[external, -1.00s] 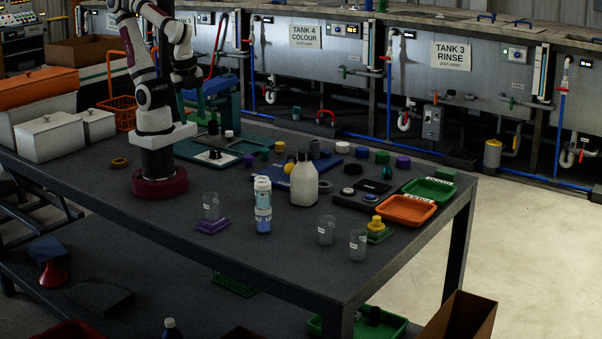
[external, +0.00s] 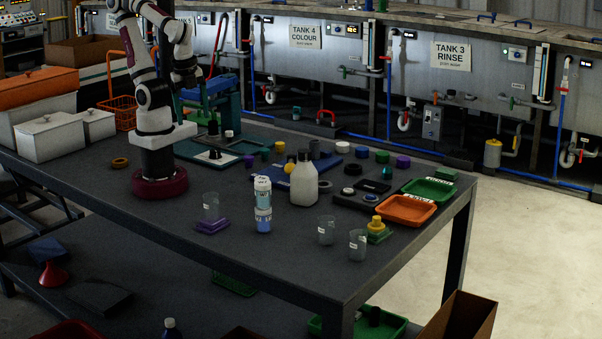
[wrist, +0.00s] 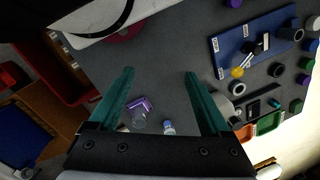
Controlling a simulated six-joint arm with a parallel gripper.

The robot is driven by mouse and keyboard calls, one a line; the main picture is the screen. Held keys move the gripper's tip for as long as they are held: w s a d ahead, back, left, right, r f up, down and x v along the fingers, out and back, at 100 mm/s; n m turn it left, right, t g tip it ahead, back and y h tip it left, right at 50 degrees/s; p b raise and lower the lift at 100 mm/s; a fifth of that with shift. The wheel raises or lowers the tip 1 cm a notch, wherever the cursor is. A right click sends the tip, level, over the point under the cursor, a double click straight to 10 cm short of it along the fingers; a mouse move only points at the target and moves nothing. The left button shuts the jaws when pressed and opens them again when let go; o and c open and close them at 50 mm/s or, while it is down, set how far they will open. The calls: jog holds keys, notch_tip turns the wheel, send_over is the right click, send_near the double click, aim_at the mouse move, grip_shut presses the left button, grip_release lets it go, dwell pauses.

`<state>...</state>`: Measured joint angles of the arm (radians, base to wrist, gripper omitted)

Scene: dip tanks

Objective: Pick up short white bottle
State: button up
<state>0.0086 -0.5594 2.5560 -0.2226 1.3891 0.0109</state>
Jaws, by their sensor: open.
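A squat white bottle (external: 304,187) with a dark cap stands upright on the dark workbench (external: 130,200) in the external view, near the bench's middle. In the wrist view a pale rounded shape (wrist: 237,88), partly beside the right finger, looks like this bottle, but I cannot be sure.
A clear container with blue liquid (external: 263,212) stands in front left of the bottle. Clear beakers (external: 326,231) stand nearby, one on a purple base (external: 212,226). A blue tray (wrist: 245,48) with small items lies behind the bottle. Orange (external: 405,222) and green (external: 452,192) trays sit right.

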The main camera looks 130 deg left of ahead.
notch_tip(320, 180, up, 6)
jog(key=f, duration=0.1)
jog(key=w+a+m+y, duration=0.5)
jog(key=w+a+y, duration=0.15)
jog(key=a, duration=0.45)
jog(key=m+t+y, duration=0.3)
jog(key=m+t, duration=0.5)
jog(key=m, duration=0.6)
send_over(299, 151)
jog(key=s+d, duration=0.2)
jog(key=shift+m+h, duration=0.35)
jog(key=shift+m, duration=0.15)
notch_tip(299, 151, down, 14)
jog(key=shift+w+r, duration=0.1)
jog(key=x, duration=0.7)
jog(key=shift+w+a+f, duration=0.2)
jog(key=shift+w, duration=0.1)
jog(key=shift+t, duration=0.3)
grip_shut()
